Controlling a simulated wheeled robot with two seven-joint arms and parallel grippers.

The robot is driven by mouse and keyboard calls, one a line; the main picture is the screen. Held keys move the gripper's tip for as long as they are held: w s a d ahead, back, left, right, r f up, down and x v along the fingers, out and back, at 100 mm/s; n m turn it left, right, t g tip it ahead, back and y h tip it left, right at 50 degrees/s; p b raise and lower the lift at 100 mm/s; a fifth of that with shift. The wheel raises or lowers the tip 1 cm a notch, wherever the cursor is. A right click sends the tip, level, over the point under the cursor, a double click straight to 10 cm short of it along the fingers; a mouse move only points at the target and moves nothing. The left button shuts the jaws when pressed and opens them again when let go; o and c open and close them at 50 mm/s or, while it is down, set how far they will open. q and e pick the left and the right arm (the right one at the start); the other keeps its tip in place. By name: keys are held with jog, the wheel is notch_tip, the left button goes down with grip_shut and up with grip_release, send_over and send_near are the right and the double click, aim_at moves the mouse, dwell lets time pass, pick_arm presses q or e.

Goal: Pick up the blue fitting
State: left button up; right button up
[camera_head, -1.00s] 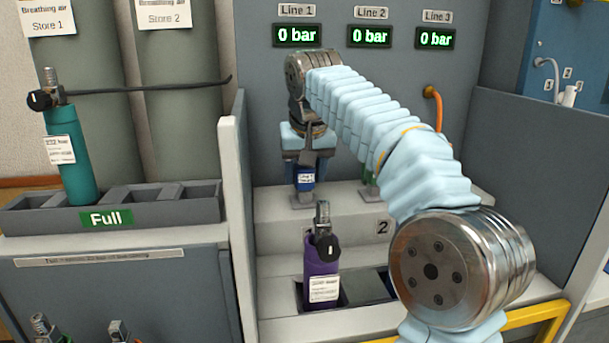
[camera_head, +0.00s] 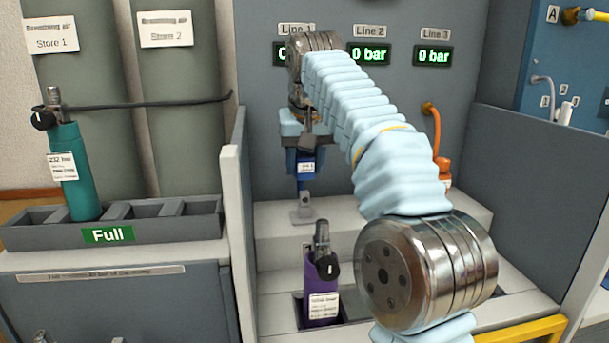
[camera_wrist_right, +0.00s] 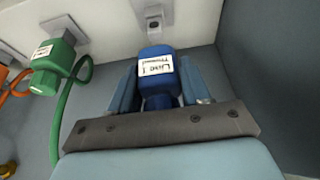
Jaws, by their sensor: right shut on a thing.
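The blue fitting (camera_head: 306,164) with a white label is held in my right gripper (camera_head: 305,160), in front of the grey panel below the Line 1 display. In the right wrist view the blue fitting (camera_wrist_right: 156,75) sits between the two blue fingers of the right gripper (camera_wrist_right: 158,92), which are shut on it. A grey stand (camera_head: 302,208) with an upright post is below the fitting; in the head view a gap cannot be clearly judged. My left gripper is not in view.
A purple cylinder (camera_head: 320,285) with a black knob stands in a slot in front of the step. A green fitting (camera_wrist_right: 52,68) with a green hose and an orange fitting (camera_head: 441,168) are to the side. A grey divider wall (camera_head: 237,210) stands at left, a teal cylinder (camera_head: 73,175) beyond it.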

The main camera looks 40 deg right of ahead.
jog(key=shift+r, duration=2.15)
